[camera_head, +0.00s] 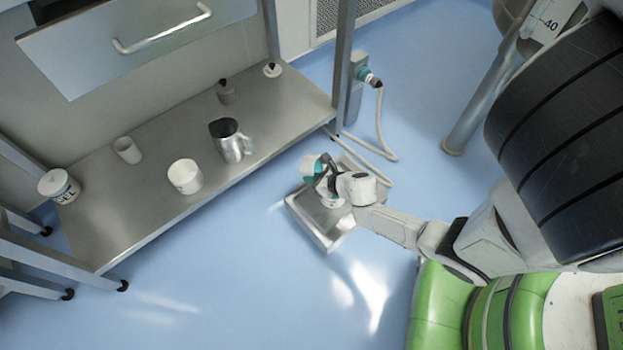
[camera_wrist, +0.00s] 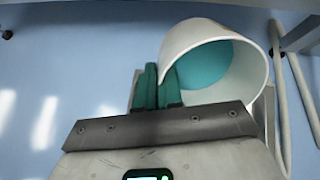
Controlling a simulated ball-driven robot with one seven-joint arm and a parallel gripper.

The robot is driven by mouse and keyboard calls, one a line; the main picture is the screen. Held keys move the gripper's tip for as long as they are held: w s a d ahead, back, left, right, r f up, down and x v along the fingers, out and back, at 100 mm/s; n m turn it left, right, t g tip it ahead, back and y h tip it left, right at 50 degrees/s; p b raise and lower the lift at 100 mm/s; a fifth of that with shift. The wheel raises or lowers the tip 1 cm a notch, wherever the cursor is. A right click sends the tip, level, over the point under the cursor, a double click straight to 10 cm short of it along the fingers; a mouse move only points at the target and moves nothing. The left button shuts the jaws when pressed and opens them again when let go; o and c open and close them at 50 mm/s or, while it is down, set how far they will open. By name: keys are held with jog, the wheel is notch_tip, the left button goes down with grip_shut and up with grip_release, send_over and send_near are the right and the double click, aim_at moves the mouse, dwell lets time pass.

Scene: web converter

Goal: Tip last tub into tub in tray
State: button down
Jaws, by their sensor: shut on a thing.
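My gripper (camera_head: 323,179) is shut on a white tub (camera_head: 309,167) by its wall, above the metal tray. In the wrist view the gripper's teal fingers (camera_wrist: 157,87) grip the wall of this tub (camera_wrist: 178,45). The tub is tilted with its mouth toward the wrist camera, and teal content shows inside. The shallow metal tray (camera_head: 303,218) lies on the blue floor in the head view. A pale rounded shape (camera_head: 333,203), perhaps the other tub, shows in the tray under my gripper, mostly hidden.
A shelf leg and hose (camera_head: 380,125) stand behind the tray. Floor left of the tray is clear.

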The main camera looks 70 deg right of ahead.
jog(key=shift+s+r+t+h+b, duration=0.25)
jog(key=shift+t+b, duration=0.45)
jog(key=shift+b, duration=0.4)
jog(key=shift+s+r+t+h+b, duration=0.15)
jog(key=shift+r+t+h+b, duration=0.2)
jog(key=shift+t+b, duration=0.55)
jog(key=shift+s+a+r+t+h+b, duration=0.3)
jog(key=shift+t+b, duration=0.5)
jog(key=shift+b, duration=2.35)
jog(key=shift+s+d, duration=0.1)
jog(key=shift+s+a+r+t+h, duration=0.15)
jog(key=shift+s+t+h, duration=0.1)
jog(key=shift+t, duration=0.45)
jog(key=shift+s+a+r+t+h, duration=0.15)
jog(key=shift+s+t+h, duration=0.1)
jog(key=shift+t, duration=0.45)
jog(key=shift+d, duration=0.1)
jog(key=shift+r, duration=0.1)
